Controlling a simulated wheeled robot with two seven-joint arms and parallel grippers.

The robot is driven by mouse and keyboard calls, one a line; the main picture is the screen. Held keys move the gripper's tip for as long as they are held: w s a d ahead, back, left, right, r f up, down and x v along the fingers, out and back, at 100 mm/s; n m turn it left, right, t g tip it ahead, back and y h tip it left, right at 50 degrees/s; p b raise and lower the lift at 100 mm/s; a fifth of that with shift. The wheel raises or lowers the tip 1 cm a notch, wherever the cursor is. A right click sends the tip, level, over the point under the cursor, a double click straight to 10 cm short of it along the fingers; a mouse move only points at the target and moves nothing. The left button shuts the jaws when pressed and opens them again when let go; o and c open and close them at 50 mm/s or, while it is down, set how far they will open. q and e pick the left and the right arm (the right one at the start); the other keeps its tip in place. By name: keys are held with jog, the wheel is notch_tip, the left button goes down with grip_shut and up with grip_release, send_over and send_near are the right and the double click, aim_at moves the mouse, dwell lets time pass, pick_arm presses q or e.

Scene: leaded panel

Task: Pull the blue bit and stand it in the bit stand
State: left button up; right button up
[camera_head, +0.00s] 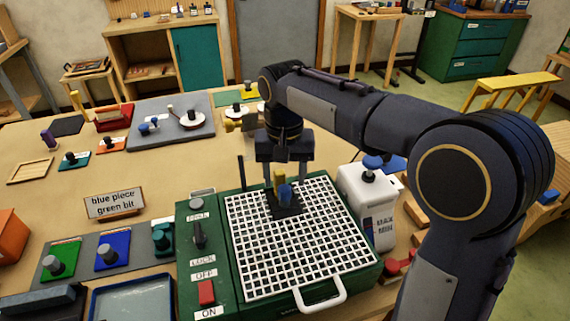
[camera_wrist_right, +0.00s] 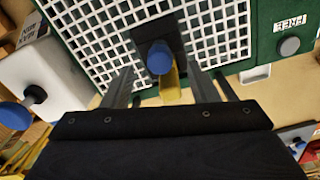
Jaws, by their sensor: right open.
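The blue bit (camera_head: 286,194) stands on a dark square patch of the white grid on the green machine (camera_head: 235,290). Its round blue top (camera_wrist_right: 160,57) faces the right wrist camera. A yellow upright piece (camera_head: 279,178) is right beside it, and also shows in the wrist view (camera_wrist_right: 171,88). My right gripper (camera_head: 283,162) is open above and behind the bit. In the wrist view its two fingers (camera_wrist_right: 160,88) are apart, on either side of the yellow piece. I cannot tell which object is the bit stand. My left gripper is not in view.
A sign (camera_head: 114,203) reads "blue piece green bit". A grey board with green (camera_head: 62,258) and blue (camera_head: 112,248) pads lies front left. The machine has a lever (camera_head: 199,235) and a red switch (camera_head: 206,292). A white canister (camera_head: 355,190) stands to its right.

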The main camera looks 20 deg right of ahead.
aim_at(285, 186)
jog(key=shift+f, duration=2.2)
jog(key=shift+c, duration=0.2)
jog(key=c, duration=1.1)
jog(key=shift+r+p, duration=0.95)
jog(key=shift+p, duration=0.05)
jog(key=shift+r+p, duration=0.75)
